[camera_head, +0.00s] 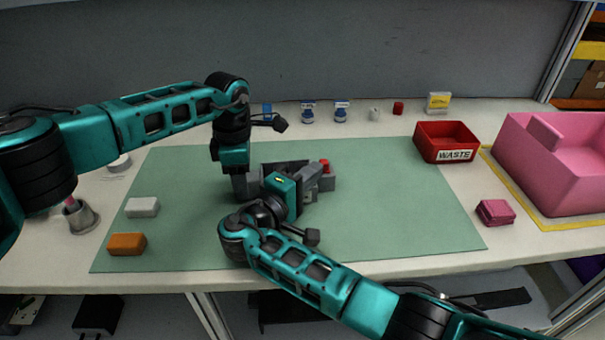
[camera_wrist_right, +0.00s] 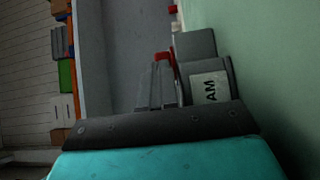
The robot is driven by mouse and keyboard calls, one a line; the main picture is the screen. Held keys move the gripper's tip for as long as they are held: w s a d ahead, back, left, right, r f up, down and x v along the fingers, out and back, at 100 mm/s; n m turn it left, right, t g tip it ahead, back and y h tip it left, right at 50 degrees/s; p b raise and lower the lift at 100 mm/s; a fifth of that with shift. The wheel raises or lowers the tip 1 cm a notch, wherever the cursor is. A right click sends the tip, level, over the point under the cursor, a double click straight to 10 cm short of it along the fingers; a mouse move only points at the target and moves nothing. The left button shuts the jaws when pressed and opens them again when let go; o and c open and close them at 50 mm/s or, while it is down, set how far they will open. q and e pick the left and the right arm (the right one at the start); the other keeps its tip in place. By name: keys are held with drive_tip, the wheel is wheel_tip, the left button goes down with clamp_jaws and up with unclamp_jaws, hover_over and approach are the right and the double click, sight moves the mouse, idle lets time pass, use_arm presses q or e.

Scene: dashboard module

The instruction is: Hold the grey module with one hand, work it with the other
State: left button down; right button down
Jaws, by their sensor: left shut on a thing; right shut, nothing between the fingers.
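The grey module (camera_head: 327,184) is on the green mat (camera_head: 400,200), partly hidden behind my right gripper. A red part (camera_head: 325,164) shows on its top right. In the right wrist view the module (camera_wrist_right: 195,46) has a white label (camera_wrist_right: 208,88) reading "AM" and a red part (camera_wrist_right: 163,57) beside the fingers. My left gripper (camera_head: 246,184) points down at the module's left end and is shut on it; the contact is mostly hidden. My right gripper (camera_head: 311,174) is shut and empty, its fingers (camera_wrist_right: 157,86) close to the red part; I cannot tell whether they touch it.
A white block (camera_head: 142,207) and an orange block (camera_head: 127,244) lie on the left. The red waste bin (camera_head: 446,142), a pink block (camera_head: 495,212) and a large pink bin (camera_head: 560,165) stand on the right. The mat's right part is clear.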

drive_tip(key=shift+d, duration=0.4)
drive_tip(key=v, duration=1)
use_arm(q)
drive_tip(key=shift+c, duration=2.3)
unclamp_jaws()
